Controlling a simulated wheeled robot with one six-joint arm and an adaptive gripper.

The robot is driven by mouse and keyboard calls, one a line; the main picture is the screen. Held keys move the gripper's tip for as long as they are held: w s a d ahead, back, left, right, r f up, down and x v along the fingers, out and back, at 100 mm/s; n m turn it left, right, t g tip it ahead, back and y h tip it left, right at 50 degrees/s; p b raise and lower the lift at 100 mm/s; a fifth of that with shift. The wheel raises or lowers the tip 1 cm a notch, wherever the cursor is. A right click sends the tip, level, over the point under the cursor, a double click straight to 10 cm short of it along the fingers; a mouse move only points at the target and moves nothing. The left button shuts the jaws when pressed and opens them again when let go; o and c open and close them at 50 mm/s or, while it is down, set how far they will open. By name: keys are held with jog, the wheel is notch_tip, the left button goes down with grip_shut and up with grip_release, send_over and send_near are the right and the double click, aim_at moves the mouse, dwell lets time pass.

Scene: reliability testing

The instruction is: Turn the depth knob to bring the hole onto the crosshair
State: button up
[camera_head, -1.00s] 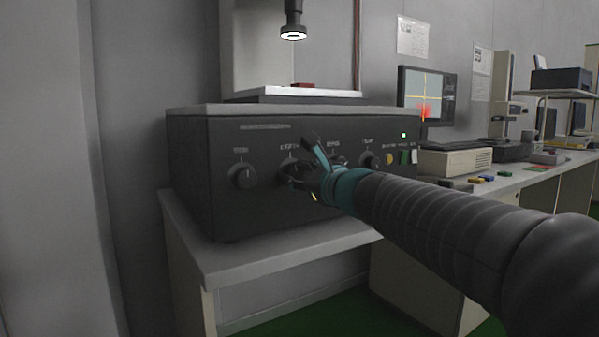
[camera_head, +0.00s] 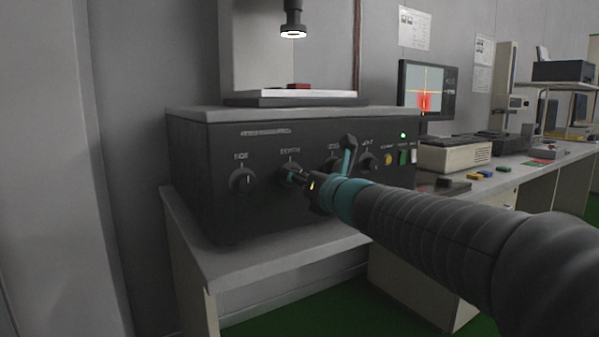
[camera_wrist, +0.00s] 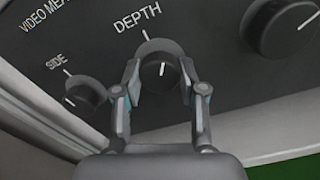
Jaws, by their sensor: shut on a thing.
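The depth knob (camera_wrist: 161,72) is a dark round knob with a white pointer line, under the "DEPTH" label in the wrist view. It is on the front panel of the dark machine (camera_head: 225,205); in the head view the knob (camera_head: 287,172) is partly hidden by my gripper. My gripper (camera_wrist: 160,88) is shut on it, one finger on each side. The gripper also shows in the head view (camera_head: 297,176), with its fingers at the knob. The monitor (camera_head: 448,92) shows a yellow crosshair and a red patch below its centre. The hole is too small to make out.
The side knob (camera_head: 243,180) is left of the depth knob. Another knob (camera_wrist: 281,27) is on its right. A small red block (camera_head: 299,86) rests on the stage (camera_head: 270,97) under the lens (camera_head: 293,25). Coloured buttons (camera_head: 402,157) are at the panel's right.

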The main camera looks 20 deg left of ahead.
jog(key=shift+f+m+p, duration=0.15)
jog(key=shift+m+p, duration=4.25)
jog(key=shift+m, duration=3.6)
jog(key=o, duration=1.1)
jog(key=shift+a, duration=0.1)
jog(key=shift+o, duration=0.2)
